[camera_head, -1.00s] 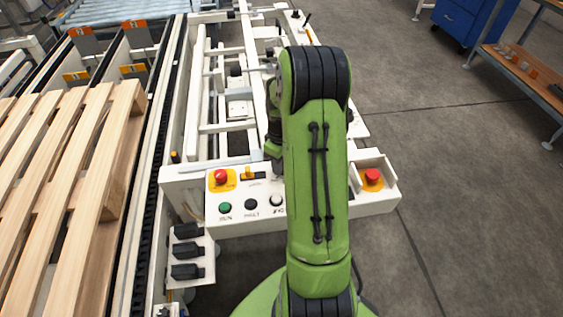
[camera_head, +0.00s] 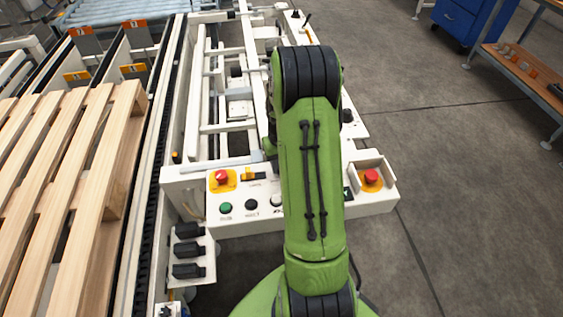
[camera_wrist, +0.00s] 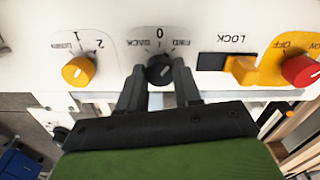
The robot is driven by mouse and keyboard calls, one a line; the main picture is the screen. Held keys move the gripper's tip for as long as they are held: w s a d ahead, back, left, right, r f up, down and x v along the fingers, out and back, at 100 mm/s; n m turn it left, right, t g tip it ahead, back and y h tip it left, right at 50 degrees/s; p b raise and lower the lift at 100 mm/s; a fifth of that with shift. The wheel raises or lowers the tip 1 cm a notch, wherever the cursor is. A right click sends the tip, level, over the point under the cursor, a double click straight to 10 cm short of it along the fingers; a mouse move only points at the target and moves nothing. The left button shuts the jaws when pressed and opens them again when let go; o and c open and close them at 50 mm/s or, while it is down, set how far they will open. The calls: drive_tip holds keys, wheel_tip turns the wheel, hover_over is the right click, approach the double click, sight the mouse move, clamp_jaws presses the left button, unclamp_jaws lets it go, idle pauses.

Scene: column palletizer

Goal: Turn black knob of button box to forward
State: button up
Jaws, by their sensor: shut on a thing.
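In the wrist view, the black knob (camera_wrist: 157,64) sits on the white face of the button box (camera_wrist: 205,25). Upside-down lettering and a 0 mark surround the knob. My gripper (camera_wrist: 160,75) is shut on the knob, one finger at each side. A pale pointer line shows on the knob, but its exact setting is hard to tell. In the head view, the button box (camera_head: 238,226) is partly covered by my green arm, which hides the black knob and my gripper.
In the head view, a red emergency button (camera_head: 371,177) is right of my arm. A wooden pallet (camera_head: 70,150) lies left.

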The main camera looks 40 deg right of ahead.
drive_tip(key=shift+m, duration=0.9)
drive_tip(key=o, duration=1)
drive_tip(key=shift+o, duration=0.2)
wheel_tip(320, 180, up, 16)
drive_tip(key=p, duration=0.5)
drive_tip(key=shift+f, duration=0.1)
